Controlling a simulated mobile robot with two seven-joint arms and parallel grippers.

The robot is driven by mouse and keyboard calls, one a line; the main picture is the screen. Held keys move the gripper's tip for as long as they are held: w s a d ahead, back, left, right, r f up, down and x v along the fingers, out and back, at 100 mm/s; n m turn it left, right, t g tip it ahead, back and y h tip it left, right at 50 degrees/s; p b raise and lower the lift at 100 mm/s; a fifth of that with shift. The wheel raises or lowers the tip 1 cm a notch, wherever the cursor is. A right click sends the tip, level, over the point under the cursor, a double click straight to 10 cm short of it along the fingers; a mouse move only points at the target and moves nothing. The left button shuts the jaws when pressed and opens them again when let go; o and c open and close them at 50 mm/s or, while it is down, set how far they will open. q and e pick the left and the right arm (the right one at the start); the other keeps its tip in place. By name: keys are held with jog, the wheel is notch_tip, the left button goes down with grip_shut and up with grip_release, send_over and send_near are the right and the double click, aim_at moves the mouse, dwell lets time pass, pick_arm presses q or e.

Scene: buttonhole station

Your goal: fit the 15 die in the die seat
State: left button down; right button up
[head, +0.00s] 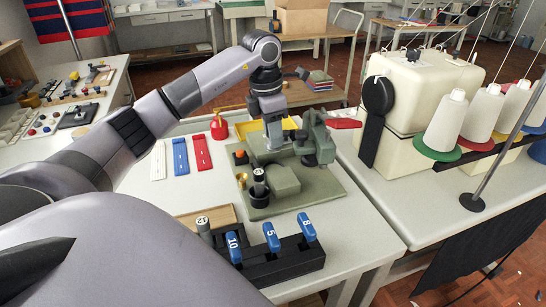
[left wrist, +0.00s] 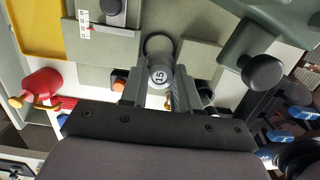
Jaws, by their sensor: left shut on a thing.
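My left gripper (head: 273,138) reaches down over the green-grey buttonhole machine (head: 320,185) at the middle of the table. It is shut on the 15 die (left wrist: 158,76), a pale grey cylinder whose round end, marked 15, faces the left wrist camera between the fingers. A dark round rim, apparently the die seat (left wrist: 158,41), shows just beyond the die in that view. I cannot tell whether the die touches it. In the head view the die is hidden by the gripper. My right gripper is not in view.
A black rack (head: 285,265) with blue-handled tools marked 10, 5 and 8 stands at the front. A cylinder marked 12 (head: 203,224) stands beside it. A red bottle (head: 219,127) stands left of the machine. The machine's green arm (head: 318,135) rises close right of the gripper.

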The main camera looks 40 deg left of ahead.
pick_arm(q)
notch_tip(320, 180, down, 7)
jog(key=shift+r, duration=0.2)
dwell(0.3)
jog(key=c, duration=1.1)
grip_release()
jog(key=r, duration=0.4)
jog(key=s+r, duration=0.1)
jog(key=r, duration=0.7)
jog(key=shift+s+a, duration=0.15)
jog(key=shift+a, duration=0.2)
